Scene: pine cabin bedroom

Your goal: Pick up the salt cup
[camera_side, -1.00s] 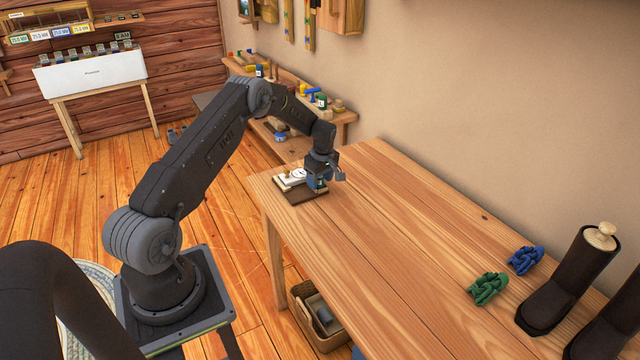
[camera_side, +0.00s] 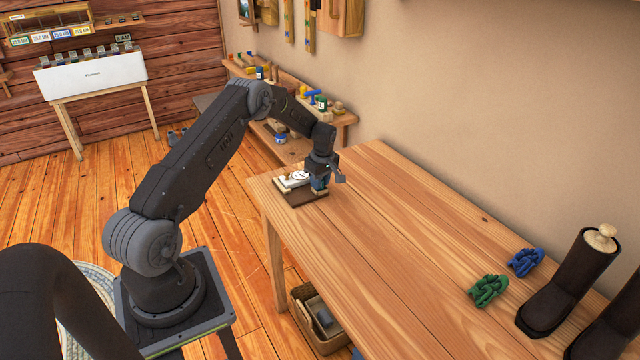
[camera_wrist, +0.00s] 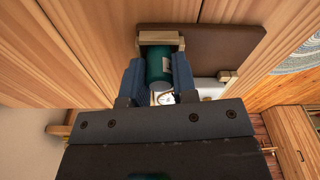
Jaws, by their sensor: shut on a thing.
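A dark green cylinder, which looks like the salt cup (camera_wrist: 158,63), lies between the two blue fingers of my gripper (camera_wrist: 159,82) in the wrist view. The fingers are shut on its sides. A light wooden holder or rim (camera_wrist: 158,37) is right at the cup's far end; I cannot tell whether they touch. In the side view my gripper (camera_side: 320,182) is low over the brown board (camera_side: 304,199) at the table's far left corner. The cup is mostly hidden there by the fingers.
A white item with a round dial (camera_side: 294,180) sits on the board beside my gripper. The wooden table (camera_side: 400,240) is clear in the middle. A green knotted thing (camera_side: 488,290), a blue one (camera_side: 525,261) and dark boots (camera_side: 568,275) stand at the right.

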